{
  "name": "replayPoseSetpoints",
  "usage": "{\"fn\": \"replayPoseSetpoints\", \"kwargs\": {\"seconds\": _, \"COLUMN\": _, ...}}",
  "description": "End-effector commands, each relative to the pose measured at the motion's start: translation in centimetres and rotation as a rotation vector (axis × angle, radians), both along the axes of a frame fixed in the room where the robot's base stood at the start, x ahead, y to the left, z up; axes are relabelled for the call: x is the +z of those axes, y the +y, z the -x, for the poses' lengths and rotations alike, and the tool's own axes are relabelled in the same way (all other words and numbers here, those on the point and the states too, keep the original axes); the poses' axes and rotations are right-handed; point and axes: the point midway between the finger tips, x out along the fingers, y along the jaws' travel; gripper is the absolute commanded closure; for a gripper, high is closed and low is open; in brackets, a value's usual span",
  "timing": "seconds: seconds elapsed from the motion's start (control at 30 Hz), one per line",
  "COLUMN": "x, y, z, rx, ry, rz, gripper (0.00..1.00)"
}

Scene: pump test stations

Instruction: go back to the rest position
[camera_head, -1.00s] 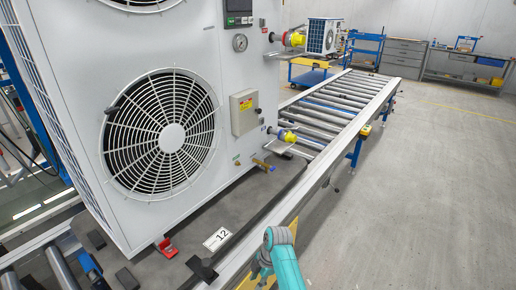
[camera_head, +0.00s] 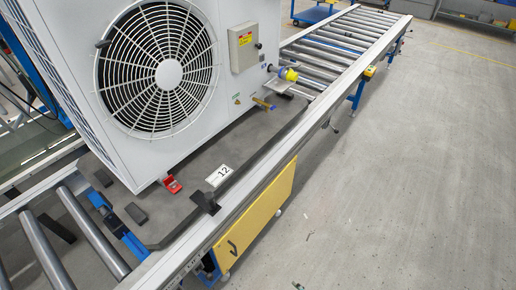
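My gripper is not in the camera view now, and no part of my arm shows. The large white pump unit (camera_head: 60,42) with its round fan grille (camera_head: 168,72) stands on the conveyor at the left. A grey box with a yellow label (camera_head: 243,46) is fixed to its right side. A yellow and blue connector (camera_head: 287,74) and a brass valve (camera_head: 263,103) are at its lower right. A number 12 plate (camera_head: 219,175) lies on the dark bed in front of the unit.
The roller conveyor (camera_head: 340,40) runs back to the right, its metal side rail (camera_head: 300,128) facing the open floor. A yellow panel (camera_head: 258,215) hangs below the rail. Bare rollers (camera_head: 92,232) lie at lower left. The grey floor (camera_head: 420,170) at the right is clear.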

Motion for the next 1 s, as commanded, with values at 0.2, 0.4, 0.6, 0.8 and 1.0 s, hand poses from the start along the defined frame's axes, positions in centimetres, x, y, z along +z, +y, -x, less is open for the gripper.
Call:
{"fn": "replayPoseSetpoints", "kwargs": {"seconds": 0.2, "x": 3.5, "y": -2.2, "z": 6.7, "rx": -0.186, "ry": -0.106, "rz": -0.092, "gripper": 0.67}}
{"fn": "replayPoseSetpoints", "kwargs": {"seconds": 0.4, "x": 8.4, "y": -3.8, "z": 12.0, "rx": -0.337, "ry": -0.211, "rz": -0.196, "gripper": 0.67}}
{"fn": "replayPoseSetpoints", "kwargs": {"seconds": 0.6, "x": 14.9, "y": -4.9, "z": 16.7, "rx": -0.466, "ry": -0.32, "rz": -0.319, "gripper": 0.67}}
{"fn": "replayPoseSetpoints", "kwargs": {"seconds": 0.8, "x": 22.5, "y": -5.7, "z": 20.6, "rx": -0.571, "ry": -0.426, "rz": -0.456, "gripper": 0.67}}
{"fn": "replayPoseSetpoints", "kwargs": {"seconds": 1.0, "x": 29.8, "y": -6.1, "z": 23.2, "rx": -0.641, "ry": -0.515, "rz": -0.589, "gripper": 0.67}}
